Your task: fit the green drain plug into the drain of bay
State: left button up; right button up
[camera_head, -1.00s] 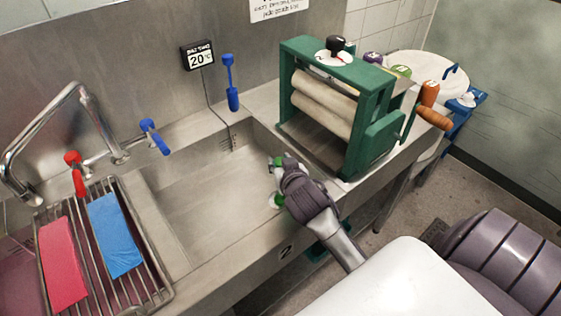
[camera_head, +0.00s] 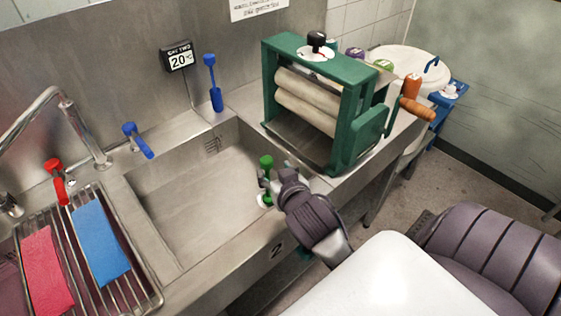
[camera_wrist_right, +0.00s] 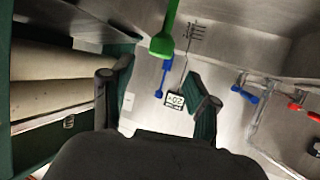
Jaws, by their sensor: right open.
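The green drain plug (camera_head: 266,164) has a knobbed green handle that stands upright over the right end of the sink basin, marked 2. My right gripper (camera_head: 265,189) is open beside the plug's lower part, which its fingers partly hide. In the right wrist view, the plug (camera_wrist_right: 165,38) shows at the top, between and beyond the open fingers of my right gripper (camera_wrist_right: 155,95). Whether a finger touches it is unclear. The drain hole is not visible, so I cannot tell whether the plug sits in it. My left gripper is out of view.
The basin (camera_head: 185,205) is otherwise bare. A green roller press (camera_head: 350,125) stands close to the right of my gripper. A drying rack (camera_head: 150,290) with red (camera_head: 46,270) and blue (camera_head: 100,240) pieces lies left. Red and blue taps line the back.

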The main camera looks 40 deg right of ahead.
jog(key=v, duration=0.4)
jog(key=shift+r, duration=0.1)
jog(key=shift+s, duration=0.1)
dwell(0.4)
